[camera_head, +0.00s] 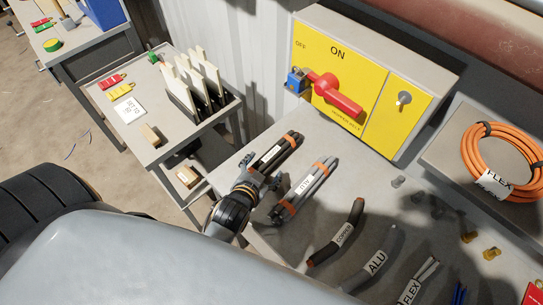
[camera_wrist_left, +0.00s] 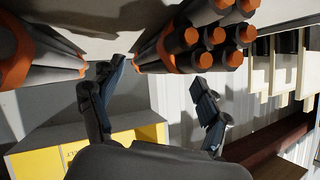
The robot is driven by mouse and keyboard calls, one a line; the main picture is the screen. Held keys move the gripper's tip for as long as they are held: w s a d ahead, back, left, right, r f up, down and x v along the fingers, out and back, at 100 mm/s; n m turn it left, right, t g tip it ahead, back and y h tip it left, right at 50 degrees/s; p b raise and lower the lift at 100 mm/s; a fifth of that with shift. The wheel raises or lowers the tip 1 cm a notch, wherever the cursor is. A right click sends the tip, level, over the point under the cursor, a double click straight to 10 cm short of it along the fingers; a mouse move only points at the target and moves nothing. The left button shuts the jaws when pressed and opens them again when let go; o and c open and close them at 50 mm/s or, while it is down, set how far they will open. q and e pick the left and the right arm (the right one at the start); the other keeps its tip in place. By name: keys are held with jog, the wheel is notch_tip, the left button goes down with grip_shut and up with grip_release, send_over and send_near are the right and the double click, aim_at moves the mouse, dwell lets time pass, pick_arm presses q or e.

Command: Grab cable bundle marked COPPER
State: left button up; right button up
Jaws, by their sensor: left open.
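A bundle of black cables with copper-orange ends and orange ties (camera_head: 290,139) lies on the grey bench, with a white label too small to read. Its copper ends (camera_wrist_left: 205,40) fill the top of the left wrist view. My left gripper (camera_head: 264,172) is open at the bundle's near end; its two fingers (camera_wrist_left: 152,105) are spread and hold nothing. Contact with the bundle cannot be told. A bundle of grey cables (camera_head: 318,174) lies just right of it and also shows in the wrist view (camera_wrist_left: 45,55). A short single cable labelled COPPER (camera_head: 352,217) lies further right.
Cables labelled ALU (camera_head: 376,262) and FLEX (camera_head: 411,289) lie to the right. A yellow switch panel with a red lever (camera_head: 335,92) stands behind. An orange FLEX coil (camera_head: 500,152) is at the right. A side table with upright boards (camera_head: 199,78) is on the left.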

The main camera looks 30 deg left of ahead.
aim_at(271, 159)
pick_arm(q)
jog(key=w, duration=0.1)
jog(key=w+f+p, duration=0.1)
jog(key=w, duration=0.1)
jog(key=shift+w+d, duration=0.1)
jog(key=shift+w, duration=0.15)
jog(key=shift+w+f, duration=0.35)
jog(key=shift+w, duration=0.1)
jog(key=shift+s, duration=0.1)
grip_shut()
jog(key=shift+r, duration=0.25)
